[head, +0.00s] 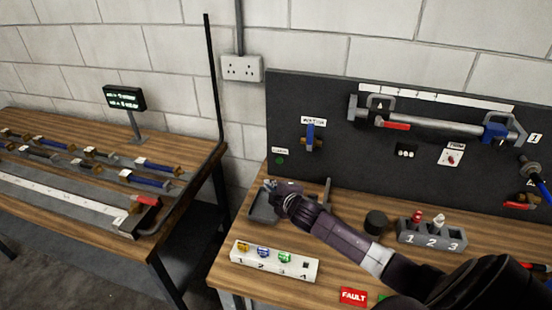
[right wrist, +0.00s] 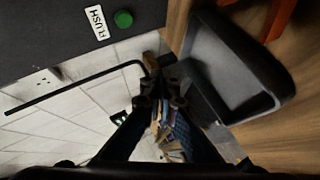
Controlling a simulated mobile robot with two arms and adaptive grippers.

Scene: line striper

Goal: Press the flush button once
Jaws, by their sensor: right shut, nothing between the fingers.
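The flush button is a small round green button (head: 279,160) low on the left part of the dark panel, under a small label. In the right wrist view the green button (right wrist: 123,19) sits beside a white FLUSH label (right wrist: 97,22), at the upper left. My right gripper (head: 270,186) is shut and empty over the grey tray, in front of and below the button. Its closed fingers show in the right wrist view (right wrist: 158,80), apart from the button. My left gripper is not in view.
A grey tray (right wrist: 249,59) lies beside and below the right gripper. The dark panel (head: 340,165) also carries a blue-handled WATER valve (head: 310,134). A white numbered block (head: 300,272), a black cylinder (head: 376,222) and a grey numbered stand (head: 432,237) are on the bench.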

